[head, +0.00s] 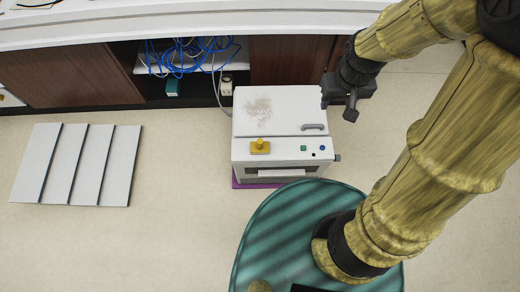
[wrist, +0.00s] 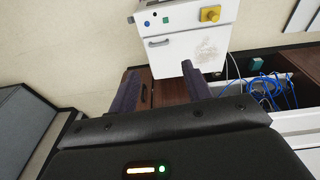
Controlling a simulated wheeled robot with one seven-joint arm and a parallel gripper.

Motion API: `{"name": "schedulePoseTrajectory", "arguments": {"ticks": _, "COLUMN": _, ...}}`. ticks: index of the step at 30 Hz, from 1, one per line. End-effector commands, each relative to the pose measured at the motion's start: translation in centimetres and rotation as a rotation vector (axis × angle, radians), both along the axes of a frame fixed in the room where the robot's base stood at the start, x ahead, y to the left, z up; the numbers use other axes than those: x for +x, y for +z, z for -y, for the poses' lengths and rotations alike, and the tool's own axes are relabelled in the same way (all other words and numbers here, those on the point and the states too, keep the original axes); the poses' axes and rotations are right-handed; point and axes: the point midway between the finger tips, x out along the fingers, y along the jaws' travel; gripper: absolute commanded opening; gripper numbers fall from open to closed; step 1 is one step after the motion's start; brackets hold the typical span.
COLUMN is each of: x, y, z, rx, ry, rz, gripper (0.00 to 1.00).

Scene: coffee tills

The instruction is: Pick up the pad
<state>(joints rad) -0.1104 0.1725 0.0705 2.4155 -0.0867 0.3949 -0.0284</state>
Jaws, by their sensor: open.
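No thing in view is plainly a pad. A flat purple sheet (head: 262,184) shows as a thin edge under the white boxy machine (head: 280,108), mostly hidden by it. A yellow knob-like piece (head: 260,147) sits on the machine's front panel; it also shows in the wrist view (wrist: 210,14). My gripper (head: 338,106) is open and empty, to the right of the machine in the head view. In the wrist view, my gripper's fingers (wrist: 160,78) stand apart, with the machine (wrist: 190,45) beyond them. I see no contact.
A counter (head: 180,25) with brown doors runs along the back. Its open bay holds blue cables (head: 185,55) and a small teal box (head: 172,88). Grey slanted panels (head: 78,165) lie on the floor at left. The floor between them and the machine is clear.

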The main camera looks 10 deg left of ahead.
Motion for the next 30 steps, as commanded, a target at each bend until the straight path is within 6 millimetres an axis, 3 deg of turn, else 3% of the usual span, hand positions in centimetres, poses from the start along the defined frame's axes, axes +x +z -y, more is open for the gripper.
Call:
{"name": "schedulePoseTrajectory", "arguments": {"ticks": 1, "x": 1.0, "y": -3.7, "z": -2.2, "rx": -0.011, "ry": 0.088, "rz": -0.022, "gripper": 0.49}}
{"name": "schedulePoseTrajectory", "arguments": {"ticks": 6, "x": 3.1, "y": -11.4, "z": -9.5, "rx": -0.043, "ry": 0.371, "rz": -0.084, "gripper": 0.49}}
{"name": "schedulePoseTrajectory", "arguments": {"ticks": 12, "x": 3.3, "y": -19.3, "z": -17.5, "rx": -0.062, "ry": 0.644, "rz": -0.136, "gripper": 0.49}}
{"name": "schedulePoseTrajectory", "arguments": {"ticks": 15, "x": 3.0, "y": -21.1, "z": -19.5, "rx": -0.066, "ry": 0.712, "rz": -0.148, "gripper": 0.49}}
{"name": "schedulePoseTrajectory", "arguments": {"ticks": 18, "x": 2.9, "y": -21.4, "z": -20.3, "rx": -0.067, "ry": 0.738, "rz": -0.151, "gripper": 0.49}}
{"name": "schedulePoseTrajectory", "arguments": {"ticks": 26, "x": 2.9, "y": -21.3, "z": -20.3, "rx": -0.067, "ry": 0.737, "rz": -0.151, "gripper": 0.49}}
{"name": "schedulePoseTrajectory", "arguments": {"ticks": 30, "x": 2.9, "y": -22.2, "z": -20.2, "rx": -0.068, "ry": 0.736, "rz": -0.153, "gripper": 0.49}}
